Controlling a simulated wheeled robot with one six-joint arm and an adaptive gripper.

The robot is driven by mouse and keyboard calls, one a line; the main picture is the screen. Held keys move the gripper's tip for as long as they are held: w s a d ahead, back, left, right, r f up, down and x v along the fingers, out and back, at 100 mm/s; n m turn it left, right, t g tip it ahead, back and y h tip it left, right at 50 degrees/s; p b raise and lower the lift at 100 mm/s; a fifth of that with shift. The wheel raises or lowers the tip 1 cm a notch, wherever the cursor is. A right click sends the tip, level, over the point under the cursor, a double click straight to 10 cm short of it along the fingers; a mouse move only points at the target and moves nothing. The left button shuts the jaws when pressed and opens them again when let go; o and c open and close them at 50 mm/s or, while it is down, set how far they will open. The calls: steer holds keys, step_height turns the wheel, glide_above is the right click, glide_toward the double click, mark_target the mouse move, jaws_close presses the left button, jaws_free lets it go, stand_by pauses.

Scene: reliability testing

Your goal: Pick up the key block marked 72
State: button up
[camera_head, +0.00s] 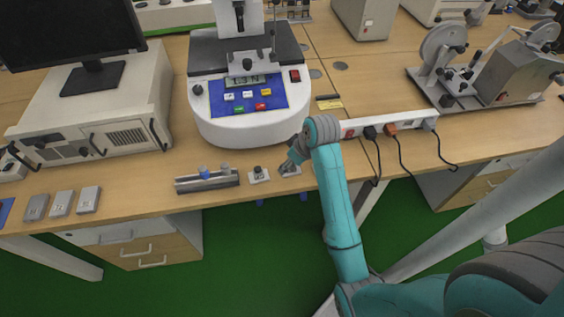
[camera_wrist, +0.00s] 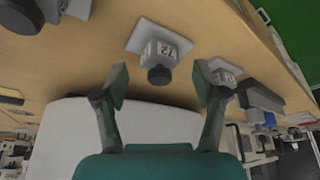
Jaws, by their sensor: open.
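A small light-grey key block (camera_wrist: 164,47) with a black knob stands on a pale square plate in the wrist view. Its mark looks like 72 but is small and turned over. My gripper (camera_wrist: 160,84) is open, with one finger on each side of the picture line to the knob. Nothing is held, and I cannot tell how far the block is from the fingertips. In the head view this block (camera_head: 290,170) is partly covered by my gripper (camera_head: 289,163) near the table's front edge. A second key block (camera_head: 258,174) stands just left; it also shows in the wrist view (camera_wrist: 225,72).
A metal fixture with a blue part (camera_head: 207,180) lies farther left along the front edge. A white testing machine (camera_head: 247,129) stands behind. A power strip with cables (camera_head: 390,126) is right of my arm. Several grey blocks (camera_head: 62,203) lie at the far left.

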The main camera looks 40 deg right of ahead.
steer(key=shift+w+f, duration=0.1)
steer(key=shift+f, duration=0.1)
steer(key=c, duration=1.2)
steer(key=shift+c, duration=0.3)
steer(key=shift+r, duration=0.1)
